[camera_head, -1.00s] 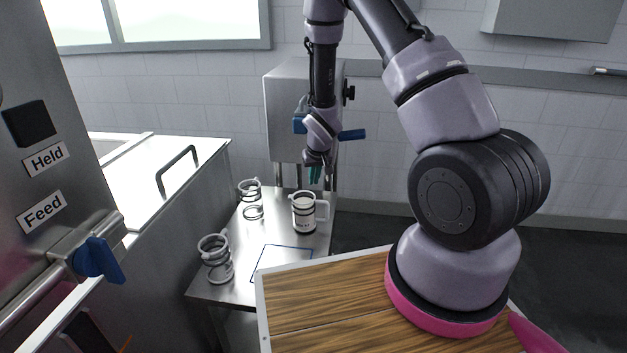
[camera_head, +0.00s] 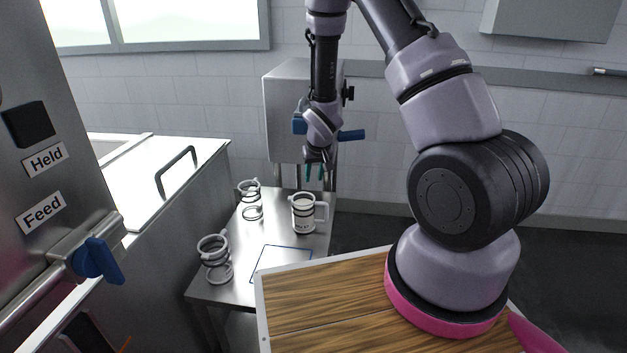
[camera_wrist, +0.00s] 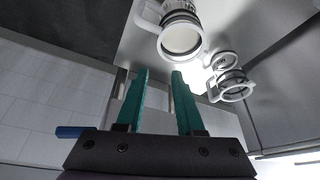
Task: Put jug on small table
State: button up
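A white jug (camera_head: 303,216) with dark bands, pale contents and a handle on its right stands upright on a low steel table (camera_head: 236,290). In the wrist view this jug (camera_wrist: 181,38) is at top centre, beyond my fingertips, with its handle to the left. My gripper (camera_head: 314,178) hangs above and slightly right of the jug in the head view, apart from it. In the wrist view my gripper (camera_wrist: 160,74) has its two teal fingers spread with nothing between them. I cannot tell which table the task calls small.
Other ringed, handled vessels stand at the table's back left (camera_head: 249,189) and front left (camera_head: 213,247). A blue outline (camera_head: 283,247) marks the tabletop. A steel cabinet with a blue lever (camera_head: 352,134) stands behind. A steel tank (camera_head: 180,200) borders the left.

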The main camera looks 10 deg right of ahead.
jog(key=s+d+r+m, duration=0.1)
jog(key=s+r, duration=0.3)
jog(key=r, duration=0.6)
jog(key=s+d+r+m+t, duration=0.15)
jog(key=s+r, duration=0.25)
jog(key=r, duration=0.6)
jog(key=s+d+r, duration=0.2)
jog(key=s+r, duration=0.2)
jog(key=r, duration=0.6)
jog(key=s+r+m+y, duration=0.1)
jog(key=s+r, duration=0.4)
jog(key=s, duration=0.3)
jog(key=s+r+t+y, duration=0.1)
jog(key=s+r, duration=0.4)
jog(key=s, duration=0.2)
jog(key=shift+s+a+r+m, duration=0.35)
jog(key=shift+s+a+r, duration=0.05)
jog(key=shift+a, duration=0.05)
